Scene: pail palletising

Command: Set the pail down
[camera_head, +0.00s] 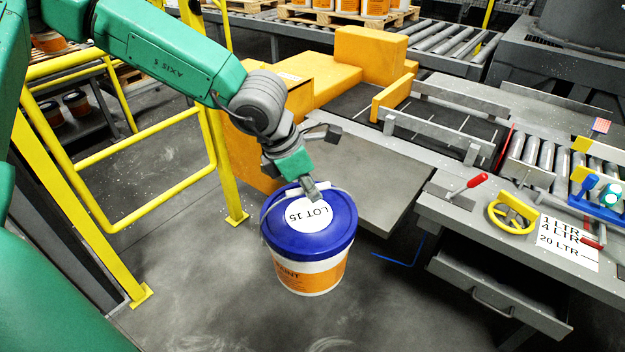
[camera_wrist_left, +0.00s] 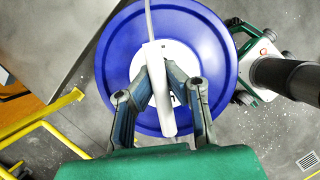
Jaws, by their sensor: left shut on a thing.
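A white paint pail (camera_head: 310,272) with a blue lid (camera_head: 335,230) and a round "LOT 15" label hangs upright in the middle of the head view, in front of the grey table. My left gripper (camera_head: 312,190) is above the lid, shut on the pail's bail handle. In the left wrist view the fingers (camera_wrist_left: 160,88) close around the white handle grip (camera_wrist_left: 158,95), with the blue lid (camera_wrist_left: 112,75) below. The pail appears to be above the floor; its exact height is hard to tell. My right gripper is not in view.
A bare grey platform (camera_head: 375,185) lies behind the pail. A yellow guard rail (camera_head: 140,135) stands at left. A bench with a yellow handwheel (camera_head: 511,213), red-handled lever (camera_head: 468,187) and drawer (camera_head: 490,290) is at right. The floor (camera_head: 210,290) around the pail is mostly clear.

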